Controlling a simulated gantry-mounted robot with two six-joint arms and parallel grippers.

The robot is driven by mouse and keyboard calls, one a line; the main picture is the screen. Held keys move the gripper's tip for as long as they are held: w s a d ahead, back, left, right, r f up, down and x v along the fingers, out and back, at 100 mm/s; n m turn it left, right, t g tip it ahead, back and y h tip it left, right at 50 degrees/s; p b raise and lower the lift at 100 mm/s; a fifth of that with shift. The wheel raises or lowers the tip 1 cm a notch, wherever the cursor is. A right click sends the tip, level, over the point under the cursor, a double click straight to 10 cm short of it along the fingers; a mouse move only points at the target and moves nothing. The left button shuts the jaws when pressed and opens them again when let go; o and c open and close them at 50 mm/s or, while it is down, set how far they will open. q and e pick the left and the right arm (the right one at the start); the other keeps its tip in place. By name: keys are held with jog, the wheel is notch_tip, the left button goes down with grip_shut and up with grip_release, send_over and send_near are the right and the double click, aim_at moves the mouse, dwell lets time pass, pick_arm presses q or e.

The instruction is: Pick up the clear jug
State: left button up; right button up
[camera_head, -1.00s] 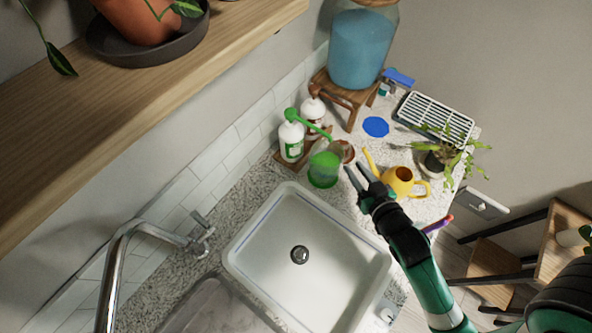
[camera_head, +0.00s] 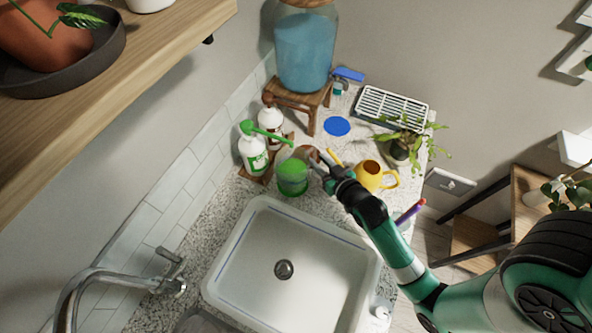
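The clear jug (camera_head: 292,180) stands upright on the speckled counter behind the sink, see-through with a green lower part. My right gripper (camera_head: 320,161) reaches in from the lower right, and its fingertips are at the jug's right side, near its upper part. Its two dark fingers look spread apart. I cannot tell whether they touch the jug or whether part of it lies between them. My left gripper is out of view.
Two pump bottles (camera_head: 253,154) stand close left of the jug. A white sink (camera_head: 245,268) lies in front. A large blue-filled jar (camera_head: 303,52) on a wooden stool (camera_head: 313,100) stands behind.

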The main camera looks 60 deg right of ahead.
aim_at(315, 156)
jog(key=x, duration=0.3)
jog(key=shift+w+d, duration=0.15)
jog(key=shift+d, duration=0.05)
jog(key=shift+r, duration=0.1)
grip_shut()
dwell(1.1)
